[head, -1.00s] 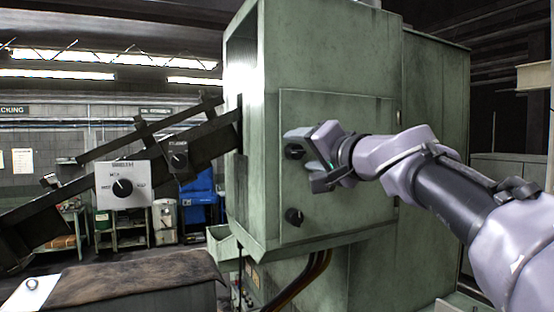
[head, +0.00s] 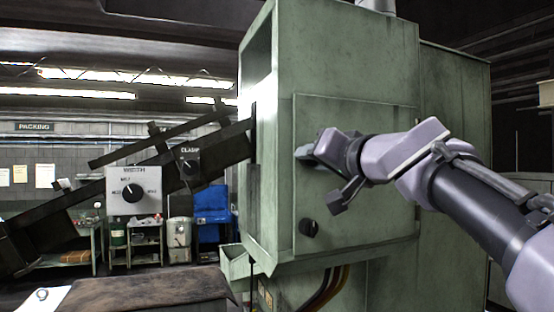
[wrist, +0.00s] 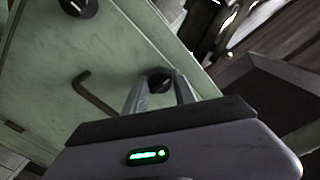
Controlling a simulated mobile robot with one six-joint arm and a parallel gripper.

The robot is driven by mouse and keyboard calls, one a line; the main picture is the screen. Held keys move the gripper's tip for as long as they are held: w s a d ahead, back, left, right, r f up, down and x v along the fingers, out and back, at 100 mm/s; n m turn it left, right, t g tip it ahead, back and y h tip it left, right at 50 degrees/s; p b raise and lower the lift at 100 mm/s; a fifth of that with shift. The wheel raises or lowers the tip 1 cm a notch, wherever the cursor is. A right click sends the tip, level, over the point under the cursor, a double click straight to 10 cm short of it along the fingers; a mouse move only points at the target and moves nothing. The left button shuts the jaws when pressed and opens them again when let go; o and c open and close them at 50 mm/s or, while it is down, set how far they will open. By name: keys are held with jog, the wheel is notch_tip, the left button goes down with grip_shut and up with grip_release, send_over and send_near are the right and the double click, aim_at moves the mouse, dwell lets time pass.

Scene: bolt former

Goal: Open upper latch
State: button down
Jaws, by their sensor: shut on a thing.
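The upper latch, a round black knob (wrist: 158,78) on the green machine's door panel, sits between my fingertips in the wrist view. My gripper (wrist: 162,92) is shut on it, one finger on each side. In the head view my gripper (head: 316,148) is against the upper part of the door panel (head: 375,215) and hides the upper latch. The lower latch (head: 308,228) is a black knob lower on the panel; it also shows at the top of the wrist view (wrist: 78,6). The panel lies flush with the machine.
A bent dark handle (wrist: 98,95) stands out from the panel near my fingers. A sloping dark conveyor (head: 60,215) with dial boxes, such as the WIDTH dial (head: 134,192), runs at the left. A brown-topped surface (head: 140,290) is at the lower left.

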jog(key=m+p, duration=0.3)
jog(key=m, duration=0.8)
jog(key=shift+r, duration=0.1)
jog(key=c, duration=0.8)
grip_release()
jog(key=shift+s+d, duration=0.1)
jog(key=shift+c, duration=0.2)
jog(key=b+v, duration=0.3)
jog(key=v, duration=0.5)
jog(key=shift+r, duration=0.1)
jog(key=shift+c, duration=0.9)
